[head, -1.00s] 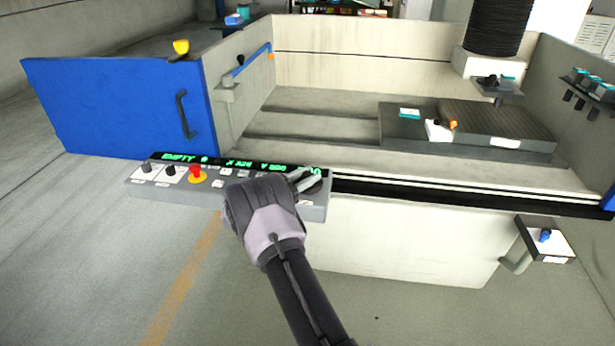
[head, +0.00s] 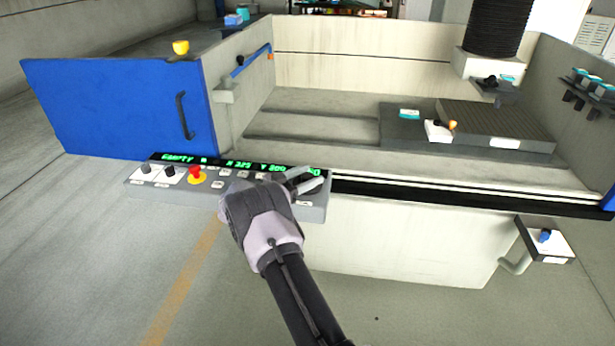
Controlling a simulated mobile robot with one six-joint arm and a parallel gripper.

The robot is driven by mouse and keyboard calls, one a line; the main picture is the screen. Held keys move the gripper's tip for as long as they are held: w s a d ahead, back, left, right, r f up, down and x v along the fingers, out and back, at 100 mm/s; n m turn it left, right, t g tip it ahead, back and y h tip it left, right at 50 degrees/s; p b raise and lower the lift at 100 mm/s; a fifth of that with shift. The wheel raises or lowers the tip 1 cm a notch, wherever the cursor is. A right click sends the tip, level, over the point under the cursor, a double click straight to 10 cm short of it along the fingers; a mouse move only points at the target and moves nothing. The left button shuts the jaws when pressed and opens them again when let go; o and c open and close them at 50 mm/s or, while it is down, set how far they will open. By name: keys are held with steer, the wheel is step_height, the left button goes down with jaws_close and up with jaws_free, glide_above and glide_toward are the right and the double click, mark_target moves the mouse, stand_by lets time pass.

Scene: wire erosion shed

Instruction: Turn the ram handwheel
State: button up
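A dark round part, which looks like the handwheel (head: 321,184), sits at the panel's right end, mostly hidden behind my fingers. My gripper (head: 305,180) is over this end from the front. Its two pale fingers show a gap between them at the dark part. I cannot tell whether they are touching or gripping it.
A blue door (head: 120,108) with a dark handle stands left of the panel. The tank (head: 360,55) behind holds a grey table with a slotted block. A small bracket with a blue knob (head: 545,236) is at the lower right. The floor in front is clear.

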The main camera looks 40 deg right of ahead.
steer(key=w+a+p, duration=0.1)
steer(key=a+p, duration=0.3)
steer(key=a, duration=1.3)
steer(key=shift+w+a+p, duration=0.15)
steer(key=shift+a+p, duration=0.1)
steer(key=shift+p, duration=0.05)
